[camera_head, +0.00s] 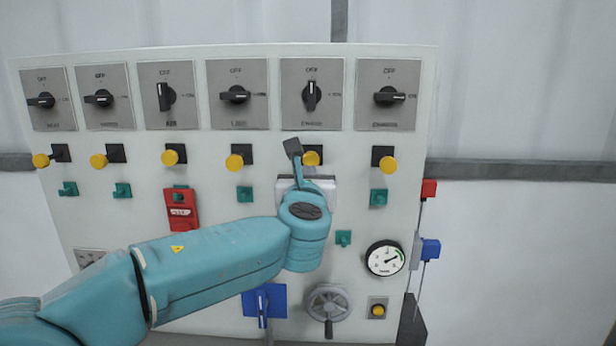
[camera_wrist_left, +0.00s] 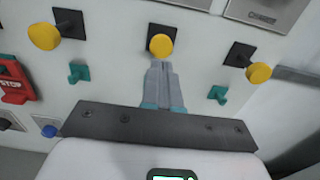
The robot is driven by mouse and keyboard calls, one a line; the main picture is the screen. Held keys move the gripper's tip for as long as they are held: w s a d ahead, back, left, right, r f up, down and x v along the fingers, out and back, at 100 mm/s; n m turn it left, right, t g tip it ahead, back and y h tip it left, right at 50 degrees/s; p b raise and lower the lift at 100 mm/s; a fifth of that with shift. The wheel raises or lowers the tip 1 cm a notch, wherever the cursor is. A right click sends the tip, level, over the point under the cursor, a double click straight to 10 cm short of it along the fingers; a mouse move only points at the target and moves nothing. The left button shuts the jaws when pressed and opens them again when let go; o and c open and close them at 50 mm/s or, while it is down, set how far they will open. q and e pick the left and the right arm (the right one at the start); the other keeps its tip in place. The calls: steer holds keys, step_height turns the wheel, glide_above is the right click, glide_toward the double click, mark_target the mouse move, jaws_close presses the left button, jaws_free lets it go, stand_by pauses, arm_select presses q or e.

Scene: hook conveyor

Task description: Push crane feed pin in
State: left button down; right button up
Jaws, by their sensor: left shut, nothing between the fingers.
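Several yellow-knobbed pins stick out of black square plates in a row below the switches. One yellow pin (camera_head: 311,158) is under the fifth switch from the left; it also shows at the top middle of the left wrist view (camera_wrist_left: 161,44). Its plate is partly hidden. My left gripper (camera_head: 293,147) is shut and empty. Its grey fingertips (camera_wrist_left: 160,68) point at this knob, close to its lower edge in the wrist view. I cannot tell whether they touch. I cannot read which label names the crane feed. My right gripper is not in view.
The pale panel (camera_head: 228,290) carries black rotary switches, teal tabs, a red stop device (camera_head: 182,210), a gauge (camera_head: 385,258) and a grey handwheel (camera_head: 328,302). Another yellow pin (camera_head: 388,164) sits to the right of the gripper. Red and blue parts hang at the panel's right edge.

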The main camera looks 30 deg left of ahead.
arm_select(q)
steer(key=b+v, duration=0.1)
steer(key=v, duration=0.7)
steer(key=shift+b, duration=0.4)
steer(key=shift+w+f, duration=0.1)
steer(key=shift+w, duration=0.05)
steer(key=shift+d, duration=0.15)
